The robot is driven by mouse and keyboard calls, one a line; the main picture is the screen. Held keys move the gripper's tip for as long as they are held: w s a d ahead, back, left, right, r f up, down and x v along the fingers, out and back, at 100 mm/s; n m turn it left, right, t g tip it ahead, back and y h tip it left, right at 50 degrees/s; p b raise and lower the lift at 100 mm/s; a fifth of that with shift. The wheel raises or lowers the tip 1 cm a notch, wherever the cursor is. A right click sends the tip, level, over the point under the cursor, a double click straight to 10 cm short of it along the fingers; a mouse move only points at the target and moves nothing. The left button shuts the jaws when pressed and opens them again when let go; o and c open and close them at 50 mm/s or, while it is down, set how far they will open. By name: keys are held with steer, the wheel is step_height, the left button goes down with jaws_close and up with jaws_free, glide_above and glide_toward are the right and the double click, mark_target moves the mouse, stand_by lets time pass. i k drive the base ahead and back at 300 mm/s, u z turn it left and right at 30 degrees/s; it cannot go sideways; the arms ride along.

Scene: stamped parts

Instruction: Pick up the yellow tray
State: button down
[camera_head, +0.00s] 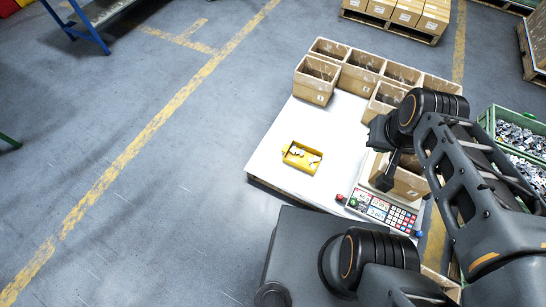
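The yellow tray (289,159) sits on the white table top (275,135), near its left side, with a few small whitish parts in it. My gripper (385,182) is to the right of the tray, above a cardboard box by the keypad. It is apart from the tray. Its fingers are dark and small here, so I cannot tell whether they are open or shut.
Several cardboard boxes (317,80) line the back and right of the table. A control panel with keys (382,211) stands at the front right. Green crates of metal parts (520,138) are at the far right. The table around the tray is clear.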

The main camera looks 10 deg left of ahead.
mark_target(306, 159)
steer(key=u, duration=1.2)
steer(key=k, duration=0.95)
steer(key=u, duration=1.1)
steer(key=i, duration=1.65)
steer(key=z, duration=1.7)
steer(key=i, duration=1.05)
steer(key=z, duration=1.1)
